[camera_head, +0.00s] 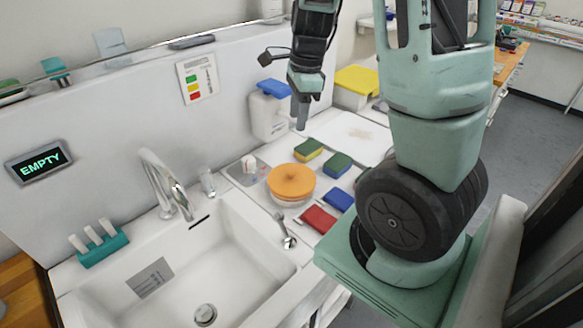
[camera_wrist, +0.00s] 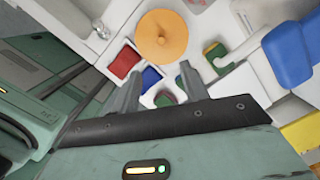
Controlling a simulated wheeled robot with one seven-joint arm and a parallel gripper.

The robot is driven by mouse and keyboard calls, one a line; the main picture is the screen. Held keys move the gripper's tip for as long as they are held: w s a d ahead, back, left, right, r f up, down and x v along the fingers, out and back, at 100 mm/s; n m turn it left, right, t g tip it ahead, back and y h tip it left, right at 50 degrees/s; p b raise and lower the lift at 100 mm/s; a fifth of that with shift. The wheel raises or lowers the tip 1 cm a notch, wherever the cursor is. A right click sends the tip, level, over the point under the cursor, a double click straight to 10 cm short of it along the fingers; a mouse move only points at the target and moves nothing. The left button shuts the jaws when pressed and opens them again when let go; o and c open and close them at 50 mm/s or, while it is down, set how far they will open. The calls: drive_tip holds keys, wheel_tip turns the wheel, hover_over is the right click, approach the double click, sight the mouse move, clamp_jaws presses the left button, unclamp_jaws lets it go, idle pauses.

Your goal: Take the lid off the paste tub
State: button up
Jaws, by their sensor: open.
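The paste tub (camera_head: 288,199) stands on the counter right of the sink, a pale round tub with an orange lid (camera_head: 291,180) on it. The lid has a small raised knob in its middle. In the wrist view the orange lid (camera_wrist: 162,36) is at the top centre, beyond my fingertips. My gripper (camera_head: 301,115) hangs above the counter behind the tub, apart from it. In the wrist view my gripper (camera_wrist: 160,78) has its two fingers spread with nothing held between them.
Red (camera_head: 318,219) and blue (camera_head: 339,199) pads and two sponges (camera_head: 308,150) lie close to the tub. A blue-topped dispenser (camera_head: 268,117) stands against the wall. A pale board (camera_head: 352,134) lies behind.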

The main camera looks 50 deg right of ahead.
sight(292, 172)
drive_tip(key=f, duration=1.1)
drive_tip(key=w+a+f, duration=0.1)
drive_tip(key=f, duration=0.5)
drive_tip(key=shift+f, duration=0.1)
clamp_jaws()
